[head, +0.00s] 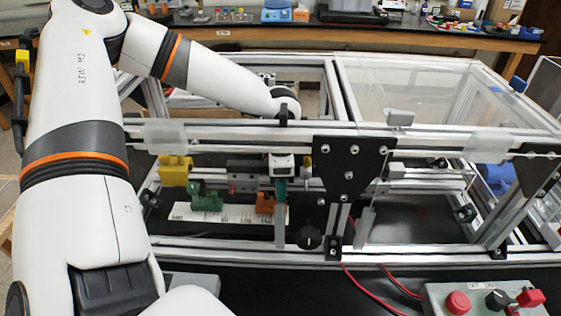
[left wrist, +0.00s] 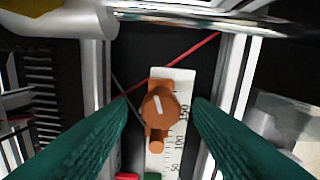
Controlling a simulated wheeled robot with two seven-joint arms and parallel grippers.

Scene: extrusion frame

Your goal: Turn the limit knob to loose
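An orange knob (left wrist: 160,104) sits on an orange block on a white ruler scale (left wrist: 177,132) in the left wrist view. Its white pointer line runs nearly along the scale, tilted slightly. No tight or loose marking is legible. The orange block also shows in the head view (head: 265,204), on the right part of the scale. My left gripper (left wrist: 162,103) is open, its two teal fingers apart on either side of the knob with gaps visible. In the head view the gripper (head: 281,197) points down inside the frame. My right gripper is not in view.
A green block (head: 206,202) and a yellow part (head: 175,171) stand left of the orange block. Aluminium rails and a black plate (head: 352,168) close in the gripper. A black knob (head: 308,237) is on the lower rail. A control box (head: 470,301) stands at front right.

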